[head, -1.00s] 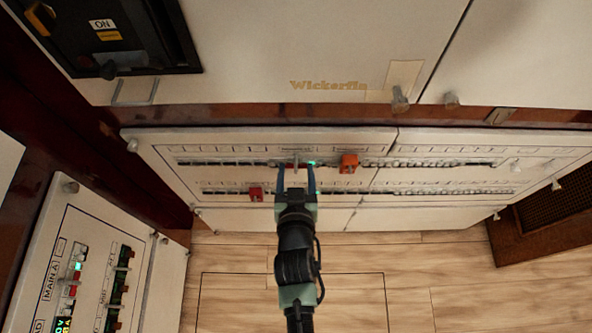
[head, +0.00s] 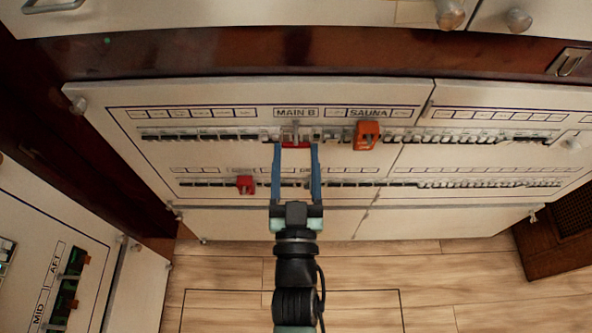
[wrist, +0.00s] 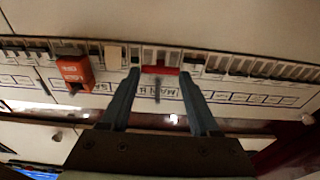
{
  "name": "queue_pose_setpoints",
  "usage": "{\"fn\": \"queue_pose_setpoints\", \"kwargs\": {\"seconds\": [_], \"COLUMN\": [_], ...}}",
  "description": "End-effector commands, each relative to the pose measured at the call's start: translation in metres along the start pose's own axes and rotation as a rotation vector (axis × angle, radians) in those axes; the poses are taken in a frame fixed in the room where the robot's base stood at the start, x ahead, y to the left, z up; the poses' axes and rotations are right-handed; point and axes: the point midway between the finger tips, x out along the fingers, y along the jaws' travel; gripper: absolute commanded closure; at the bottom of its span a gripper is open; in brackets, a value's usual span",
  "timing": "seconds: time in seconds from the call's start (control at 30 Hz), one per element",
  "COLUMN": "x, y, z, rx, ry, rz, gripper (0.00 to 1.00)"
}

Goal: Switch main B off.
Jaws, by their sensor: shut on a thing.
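The main B breaker (head: 296,134) sits in the upper row of the panel, under its MAIN B label (head: 296,112). Its wide red handle (head: 295,145) is at the lower edge of the breaker. My gripper (head: 296,147) reaches up from below with its blue fingers at the two ends of this handle, shut on it. The wrist view sees this upside down: the red handle (wrist: 160,70) lies between the fingertips (wrist: 160,73), with the MAIN B label (wrist: 157,92) below it. No green light shows beside the breaker.
An orange lockout (head: 367,135) sits close right of main B, under the SAUNA label (head: 368,113). A red lockout (head: 245,185) is on the lower row (head: 210,184), left of my gripper. Another panel (head: 45,235) stands at the lower left. Wooden floor lies below.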

Motion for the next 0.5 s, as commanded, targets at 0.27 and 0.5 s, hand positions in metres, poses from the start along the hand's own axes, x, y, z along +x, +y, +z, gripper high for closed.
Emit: {"fn": "queue_pose_setpoints", "kwargs": {"seconds": [0.27, 0.5], "x": [-0.002, -0.001], "y": [0.000, 0.000], "z": [0.023, 0.031], "rx": [-0.001, -0.001], "ry": [0.184, 0.342], "rz": [0.001, 0.000], "gripper": [0.93, 0.93]}}
